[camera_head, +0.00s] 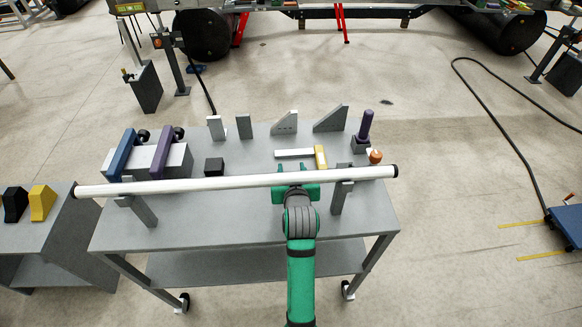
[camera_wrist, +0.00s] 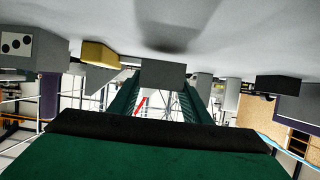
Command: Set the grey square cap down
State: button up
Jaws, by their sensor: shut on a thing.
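My gripper (camera_head: 296,188) is low over the grey table (camera_head: 230,231), at the long white tube (camera_head: 230,182). The wrist view is inverted, with the tabletop along its upper part. There the green fingers (camera_wrist: 162,88) are shut on a plain grey block, the grey square cap (camera_wrist: 165,74). The cap is close to the tabletop, and a dark shadow lies beside it. I cannot tell whether it touches. In the head view the cap is mostly or wholly hidden behind the tube and gripper.
The black-ended tube spans two grey stands (camera_head: 341,190). Behind it are a yellow-handled tool (camera_head: 320,157), a black block (camera_head: 214,167), a purple peg (camera_head: 366,126), an orange ball (camera_head: 375,156) and grey wedges (camera_head: 331,119). Blue and purple clamps (camera_head: 160,155) stand left. The front tabletop is bare.

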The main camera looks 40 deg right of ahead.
jog(key=shift+w+d+f, duration=0.1)
jog(key=shift+w+d, duration=0.25)
jog(key=shift+w, duration=0.25)
jog(key=shift+w+d, duration=0.35)
jog(key=shift+w, duration=0.25)
jog(key=shift+a+f, duration=0.1)
jog(key=shift+f, duration=0.45)
jog(key=shift+s, duration=0.2)
jog(key=shift+f, duration=0.2)
jog(key=o, duration=1)
jog(key=shift+r, duration=0.15)
jog(key=v, duration=1.2)
